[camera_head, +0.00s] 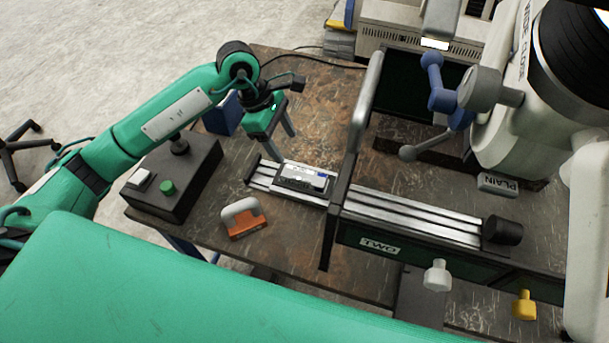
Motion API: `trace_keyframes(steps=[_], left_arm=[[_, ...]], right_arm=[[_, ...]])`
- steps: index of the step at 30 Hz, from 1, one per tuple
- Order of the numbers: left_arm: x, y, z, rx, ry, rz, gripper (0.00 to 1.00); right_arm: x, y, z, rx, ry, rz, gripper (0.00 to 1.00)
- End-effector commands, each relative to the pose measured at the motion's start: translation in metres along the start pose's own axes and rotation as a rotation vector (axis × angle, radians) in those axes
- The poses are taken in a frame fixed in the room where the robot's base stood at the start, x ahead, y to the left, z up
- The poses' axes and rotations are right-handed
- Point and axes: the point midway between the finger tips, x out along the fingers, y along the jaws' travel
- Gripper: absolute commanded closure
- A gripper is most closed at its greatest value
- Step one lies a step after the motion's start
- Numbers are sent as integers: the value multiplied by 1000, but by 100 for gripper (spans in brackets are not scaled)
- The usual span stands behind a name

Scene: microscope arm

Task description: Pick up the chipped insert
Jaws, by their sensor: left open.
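I cannot make out a chipped insert for certain. A small dark holder with a pale label and small light pieces (305,178) sits on the left part of the silver rail; an insert there is too small to tell. My left gripper (277,143) hangs above the table, up and left of this holder. Its two fingers point down, apart, with nothing between them. My right gripper is not in view.
The silver slotted rail (410,215) runs across the worn table (300,245), with a tall dark frame and grey handle (366,100) across it. A black button box (175,180) and an orange block with a grey handle (242,217) stand left. A white microscope body (525,130) overhangs the right.

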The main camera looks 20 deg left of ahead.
Motion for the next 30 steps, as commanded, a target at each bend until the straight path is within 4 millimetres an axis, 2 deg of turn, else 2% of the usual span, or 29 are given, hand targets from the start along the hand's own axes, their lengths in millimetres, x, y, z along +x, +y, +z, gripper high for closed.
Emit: trace_keyframes(steps=[3,6,14,19,21,25,30], left_arm=[[24,-2,1,-2,-2,-6,38],[38,-1,2,-1,-3,-3,38],[56,-3,4,-1,-3,-4,38],[78,-10,12,-1,-3,-5,38],[89,-9,10,-2,-3,-3,38],[99,-9,9,-1,-1,-2,38],[101,-8,9,0,0,0,38]], right_arm=[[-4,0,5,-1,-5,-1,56],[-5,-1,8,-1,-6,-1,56],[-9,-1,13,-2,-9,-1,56],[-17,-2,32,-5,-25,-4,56],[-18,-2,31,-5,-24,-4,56],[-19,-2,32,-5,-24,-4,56],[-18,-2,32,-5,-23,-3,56]])
